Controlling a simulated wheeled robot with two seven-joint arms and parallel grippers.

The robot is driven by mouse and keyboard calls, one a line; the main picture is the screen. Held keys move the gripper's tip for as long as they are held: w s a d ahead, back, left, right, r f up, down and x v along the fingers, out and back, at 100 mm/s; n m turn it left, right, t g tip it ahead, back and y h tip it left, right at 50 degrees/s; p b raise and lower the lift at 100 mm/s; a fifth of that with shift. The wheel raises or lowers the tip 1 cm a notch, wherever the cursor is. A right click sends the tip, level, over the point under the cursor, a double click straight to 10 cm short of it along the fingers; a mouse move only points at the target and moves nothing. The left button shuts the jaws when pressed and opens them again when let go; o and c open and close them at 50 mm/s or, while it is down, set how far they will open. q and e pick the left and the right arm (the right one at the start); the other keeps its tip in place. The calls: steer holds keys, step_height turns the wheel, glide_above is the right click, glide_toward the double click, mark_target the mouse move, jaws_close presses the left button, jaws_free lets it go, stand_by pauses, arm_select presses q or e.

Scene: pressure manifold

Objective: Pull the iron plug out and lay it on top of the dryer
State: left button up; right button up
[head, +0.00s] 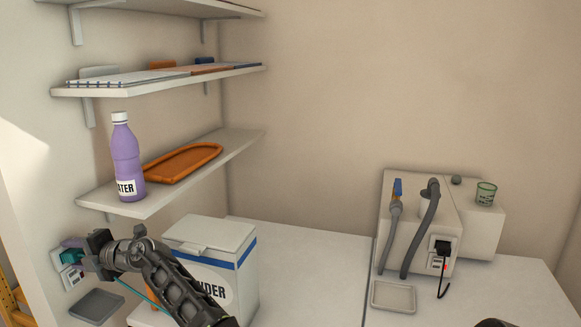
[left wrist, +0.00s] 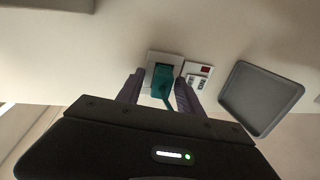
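A teal plug (head: 72,256) sits in a wall socket at the left; the left wrist view shows the plug (left wrist: 162,80) in its square socket plate, its cord leading toward me. The iron itself is not visible. My left gripper (head: 74,250) is at the socket. Its purple fingers (left wrist: 160,88) stand on either side of the plug, with a gap on the left; the right finger is close to plug and cord. Two white appliance tops lie below, left (head: 316,250) and right (head: 516,290); no label shows which is the dryer.
A POWDER box (head: 219,262) stands on the left top beside my forearm. A grey tray (head: 97,304) is below the socket. A wall box (head: 405,222) at right has hoses and a black plug (head: 442,247). A small dish (head: 393,297) lies below it. Shelves hang above left.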

arm_select(q)
steer(key=shift+f, duration=0.45)
jaws_close()
steer(key=shift+o, duration=0.7)
jaws_free()
steer(key=o, duration=0.7)
steer(key=shift+r, duration=0.3)
steer(key=b+v, duration=0.2)
steer(key=v, duration=0.5)
steer(key=shift+s+d+r, duration=0.1)
steer(key=shift+d+r, duration=0.05)
steer(key=shift+d, duration=0.25)
